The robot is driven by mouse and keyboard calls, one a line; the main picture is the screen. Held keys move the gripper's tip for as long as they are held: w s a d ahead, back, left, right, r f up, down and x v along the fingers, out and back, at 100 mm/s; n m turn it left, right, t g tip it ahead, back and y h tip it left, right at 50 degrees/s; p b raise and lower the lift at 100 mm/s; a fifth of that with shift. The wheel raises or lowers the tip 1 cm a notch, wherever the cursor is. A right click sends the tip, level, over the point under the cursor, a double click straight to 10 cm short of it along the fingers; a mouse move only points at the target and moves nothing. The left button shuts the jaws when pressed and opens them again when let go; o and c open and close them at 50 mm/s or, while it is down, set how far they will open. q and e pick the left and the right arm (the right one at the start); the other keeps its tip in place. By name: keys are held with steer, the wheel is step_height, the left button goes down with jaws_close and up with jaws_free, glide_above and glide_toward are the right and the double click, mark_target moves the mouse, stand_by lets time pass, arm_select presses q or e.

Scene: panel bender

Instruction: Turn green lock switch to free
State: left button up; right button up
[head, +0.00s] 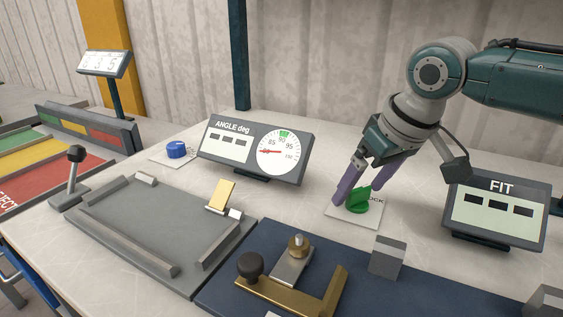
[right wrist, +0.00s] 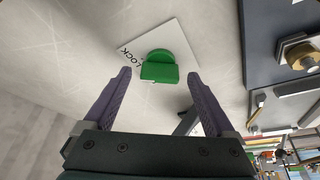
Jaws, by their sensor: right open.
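The green lock switch (head: 358,200) is a round knob with a raised grip bar, on a white plate (head: 345,213) on the bench. Only part of the word LOCK shows beside it in the head view. In the right wrist view the green switch (right wrist: 159,67) sits ahead of and between the fingertips, and LOCK is readable on the plate (right wrist: 184,42). My right gripper (head: 364,190) is open, its purple fingers pointing down on either side of the switch. In the right wrist view my right gripper (right wrist: 159,75) shows gaps on both sides of the knob. My left gripper is not in view.
A FIT display (head: 497,209) stands right of the switch, and an ANGLE deg gauge (head: 255,150) stands to its left. A blue knob (head: 176,149) is further left. A grey block (head: 387,258) and a dark blue fixture plate (head: 262,245) lie in front.

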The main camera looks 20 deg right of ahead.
steer(key=c, duration=1.4)
